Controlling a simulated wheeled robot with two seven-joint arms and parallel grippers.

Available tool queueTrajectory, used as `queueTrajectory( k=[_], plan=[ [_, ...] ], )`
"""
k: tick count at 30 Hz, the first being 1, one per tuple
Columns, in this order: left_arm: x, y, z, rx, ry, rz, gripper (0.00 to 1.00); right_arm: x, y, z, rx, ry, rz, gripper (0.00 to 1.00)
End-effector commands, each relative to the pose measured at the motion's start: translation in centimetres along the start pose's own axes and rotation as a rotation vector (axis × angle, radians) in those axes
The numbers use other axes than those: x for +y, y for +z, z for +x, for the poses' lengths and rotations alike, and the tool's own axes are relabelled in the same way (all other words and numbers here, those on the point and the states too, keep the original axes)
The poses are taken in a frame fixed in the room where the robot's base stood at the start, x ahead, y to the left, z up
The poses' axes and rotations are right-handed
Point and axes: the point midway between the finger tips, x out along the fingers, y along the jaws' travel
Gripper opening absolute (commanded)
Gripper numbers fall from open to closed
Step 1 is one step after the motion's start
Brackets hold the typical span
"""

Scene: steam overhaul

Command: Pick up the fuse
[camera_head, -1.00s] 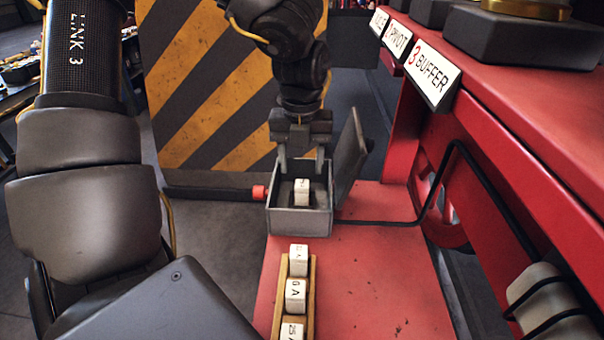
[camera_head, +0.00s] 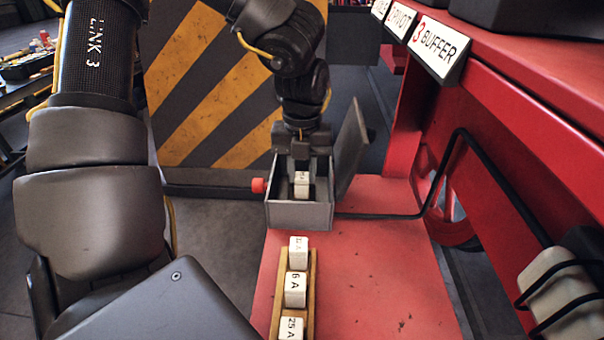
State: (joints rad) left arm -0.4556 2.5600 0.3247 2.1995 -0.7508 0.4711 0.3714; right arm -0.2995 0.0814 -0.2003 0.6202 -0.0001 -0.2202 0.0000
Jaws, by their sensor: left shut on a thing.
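A white fuse (camera_head: 301,186) with dark lettering is inside the grey open-topped fuse box (camera_head: 300,215). My left gripper (camera_head: 301,178) reaches down into the box from above, with one finger on each side of the fuse, shut on it. The fuse's lower part is hidden behind the box's front wall. The box's lid (camera_head: 350,150) stands open on the right side. My right gripper is not in view.
A wooden rack (camera_head: 313,290) holds white fuses in front of the box on a red surface (camera_head: 375,270). A black cable (camera_head: 400,215) runs right from the box. A red machine side (camera_head: 510,180) rises at the right. A striped panel (camera_head: 205,90) stands behind.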

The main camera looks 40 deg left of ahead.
Motion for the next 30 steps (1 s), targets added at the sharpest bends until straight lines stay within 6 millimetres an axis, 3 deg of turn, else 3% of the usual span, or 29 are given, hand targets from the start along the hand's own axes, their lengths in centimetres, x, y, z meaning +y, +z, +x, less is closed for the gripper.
queueTrajectory(
  k=[8, 21, 30],
  plan=[
    [0.0, 0.0, -0.8, 0.000, 0.000, 0.000, 0.04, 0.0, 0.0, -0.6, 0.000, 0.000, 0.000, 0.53],
    [0.0, 0.0, -8.9, 0.000, 0.000, 0.000, 0.04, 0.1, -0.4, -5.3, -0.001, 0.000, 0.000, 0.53],
    [0.0, 0.0, -10.1, 0.000, 0.000, 0.000, 0.04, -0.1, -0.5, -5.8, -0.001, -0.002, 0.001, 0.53]
  ],
)
